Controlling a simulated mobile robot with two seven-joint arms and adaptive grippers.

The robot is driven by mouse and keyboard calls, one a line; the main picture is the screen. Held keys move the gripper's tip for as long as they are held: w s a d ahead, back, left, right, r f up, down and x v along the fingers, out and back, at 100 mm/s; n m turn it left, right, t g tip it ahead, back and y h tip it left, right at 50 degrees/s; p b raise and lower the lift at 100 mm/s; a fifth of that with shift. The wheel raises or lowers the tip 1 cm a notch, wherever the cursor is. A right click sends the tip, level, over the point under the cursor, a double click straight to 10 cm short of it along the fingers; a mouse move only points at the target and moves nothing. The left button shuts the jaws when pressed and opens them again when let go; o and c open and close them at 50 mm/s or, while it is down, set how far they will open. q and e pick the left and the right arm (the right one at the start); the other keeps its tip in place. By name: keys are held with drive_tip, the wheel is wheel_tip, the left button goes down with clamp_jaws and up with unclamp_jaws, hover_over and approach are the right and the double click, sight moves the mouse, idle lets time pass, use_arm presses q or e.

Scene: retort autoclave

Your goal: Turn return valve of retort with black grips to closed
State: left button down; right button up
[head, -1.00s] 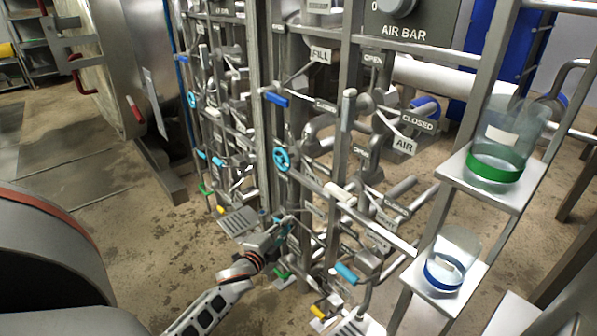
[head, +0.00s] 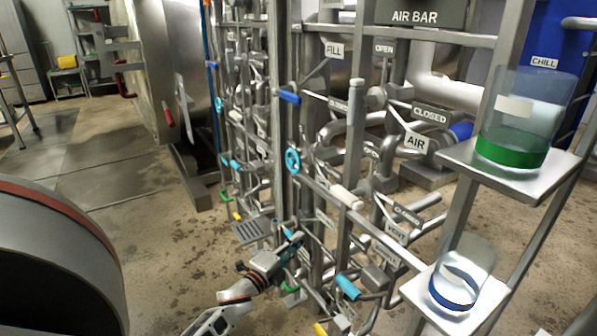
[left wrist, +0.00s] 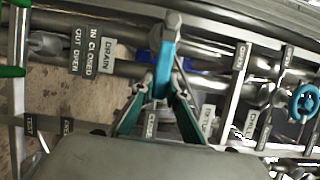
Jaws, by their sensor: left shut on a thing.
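My left gripper (head: 290,243) is low at the pipe rack in the head view. In the left wrist view its two fingers (left wrist: 162,98) are shut on a blue lever handle (left wrist: 165,68). The lever runs up from between the fingers to a grey metal pivot (left wrist: 172,22). A label reading CLOSED (left wrist: 151,124) shows between the fingers, and another label (left wrist: 207,120) beside them is too blurred to read. I cannot make out a return label or black grips. My right gripper is not in view.
Pipes and levers crowd around the gripper, with a blue handwheel (head: 292,160) above it and another blue lever (head: 347,287) to its right. A stand with two glass vessels (head: 513,120) is at the right. The floor (head: 130,215) at left is open.

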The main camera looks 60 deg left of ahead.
use_arm(q)
drive_tip(key=shift+f, duration=0.15)
drive_tip(key=c, duration=2)
unclamp_jaws()
drive_tip(key=shift+o, duration=0.2)
drive_tip(key=v, duration=0.7)
drive_tip(key=shift+s, duration=0.3)
drive_tip(key=shift+d, duration=0.1)
